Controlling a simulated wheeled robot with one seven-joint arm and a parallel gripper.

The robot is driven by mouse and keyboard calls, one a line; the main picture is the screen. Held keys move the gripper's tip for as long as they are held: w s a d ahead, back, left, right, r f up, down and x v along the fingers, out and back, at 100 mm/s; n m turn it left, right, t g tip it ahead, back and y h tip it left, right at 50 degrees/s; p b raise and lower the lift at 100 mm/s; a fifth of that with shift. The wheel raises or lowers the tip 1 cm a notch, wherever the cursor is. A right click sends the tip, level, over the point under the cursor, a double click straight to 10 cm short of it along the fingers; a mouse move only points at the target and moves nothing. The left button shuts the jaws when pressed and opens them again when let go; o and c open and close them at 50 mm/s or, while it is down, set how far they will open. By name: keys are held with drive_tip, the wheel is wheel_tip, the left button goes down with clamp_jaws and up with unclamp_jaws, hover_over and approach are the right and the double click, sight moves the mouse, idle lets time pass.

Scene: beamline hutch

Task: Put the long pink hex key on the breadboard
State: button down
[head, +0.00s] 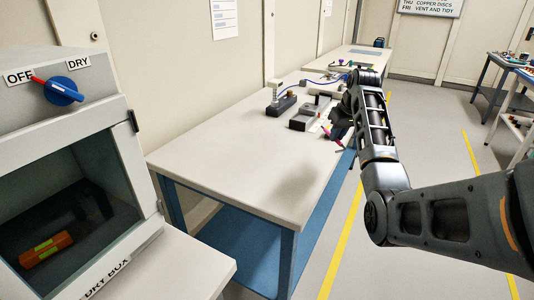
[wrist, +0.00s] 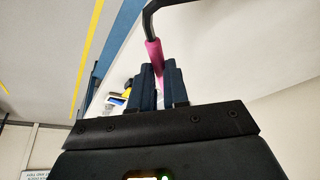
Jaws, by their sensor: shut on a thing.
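The pink hex key (wrist: 154,52) is between the fingers of my gripper (wrist: 158,82) in the wrist view. Its pink sleeve runs up from the fingers, and its bare dark end bends over to the right at the top. In the head view, a bit of pink (head: 328,132) shows at my gripper (head: 338,136), by the right edge of the near white table. The gripper is shut on the key and partly hidden by my arm. I cannot clearly pick out the breadboard; a flat bluish plate (head: 364,52) lies on the far table.
The near table (head: 220,165) has a wide clear front. A dark rail with a post (head: 280,105) and a grey block (head: 305,120) stand towards its back. A dry box (head: 80,190) is at left. Another bench (head: 495,62) with small items stands at far right.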

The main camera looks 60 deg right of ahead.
drive_tip(key=p, duration=0.1)
hover_over(296, 164)
drive_tip(key=s+a, duration=0.1)
drive_tip(key=f, duration=0.7)
drive_tip(key=shift+s, duration=0.2)
drive_tip(key=shift+f+p, duration=0.35)
drive_tip(key=shift+f, duration=1.6)
drive_tip(key=shift+f, duration=0.1)
drive_tip(key=shift+f, duration=0.1)
drive_tip(key=c, duration=1.1)
unclamp_jaws()
